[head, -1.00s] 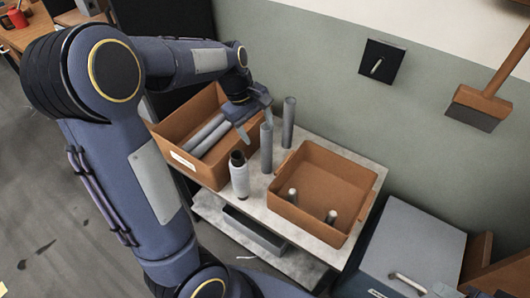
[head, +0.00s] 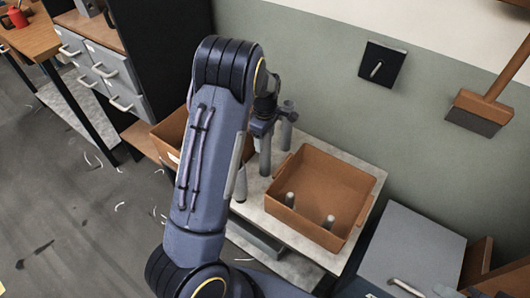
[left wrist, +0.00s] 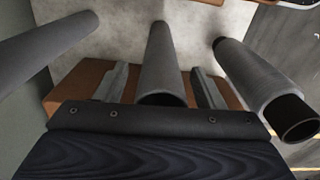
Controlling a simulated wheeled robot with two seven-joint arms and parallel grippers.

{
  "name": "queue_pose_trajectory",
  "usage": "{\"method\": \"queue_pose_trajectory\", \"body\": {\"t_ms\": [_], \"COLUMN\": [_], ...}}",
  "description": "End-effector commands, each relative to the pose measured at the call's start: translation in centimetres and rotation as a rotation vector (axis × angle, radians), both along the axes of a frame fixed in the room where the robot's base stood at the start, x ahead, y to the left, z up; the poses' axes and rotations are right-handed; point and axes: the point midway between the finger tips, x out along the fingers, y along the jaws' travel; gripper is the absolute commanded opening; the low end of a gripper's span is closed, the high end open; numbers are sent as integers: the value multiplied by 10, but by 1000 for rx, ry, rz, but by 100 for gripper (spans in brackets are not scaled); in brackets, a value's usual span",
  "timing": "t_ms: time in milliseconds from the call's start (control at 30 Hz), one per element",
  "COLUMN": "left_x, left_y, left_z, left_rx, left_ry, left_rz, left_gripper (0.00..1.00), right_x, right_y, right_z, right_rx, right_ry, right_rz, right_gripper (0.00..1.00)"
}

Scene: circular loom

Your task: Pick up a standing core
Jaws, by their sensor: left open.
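Two grey tubular cores stand upright on the light table top. The nearer core (head: 265,158) is under my left gripper (head: 264,122), and the other core (head: 287,132) stands behind it to the right. In the left wrist view, the open left gripper (left wrist: 160,76) has one finger on each side of a standing core (left wrist: 160,55), with gaps visible. A second core (left wrist: 45,45) shows at the left there. A grey wound tube with a dark end (left wrist: 262,80) is at the right; in the head view my arm mostly hides it. My right gripper is not in view.
An orange-brown bin (head: 331,168) with two short pegs stands right of the cores. Another brown bin (head: 168,134) is mostly hidden behind my arm. A grey cabinet (head: 415,248) stands at the lower right. A green wall is behind the table.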

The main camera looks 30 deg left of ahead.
Motion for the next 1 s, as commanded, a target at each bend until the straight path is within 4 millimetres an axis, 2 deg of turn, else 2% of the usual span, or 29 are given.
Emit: {"method": "queue_pose_trajectory", "body": {"t_ms": [300,767,1000], "left_x": [0,0,0], "left_y": [0,0,0], "left_z": [-6,-5,-4], "left_rx": [-1,0,0], "left_ry": [-1,-1,-2], "left_rz": [-1,-1,-1], "left_gripper": [61,1,1], "right_x": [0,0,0], "right_y": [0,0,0], "right_z": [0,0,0], "right_rx": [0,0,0], "right_ry": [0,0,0], "right_rz": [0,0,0], "right_gripper": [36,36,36]}}
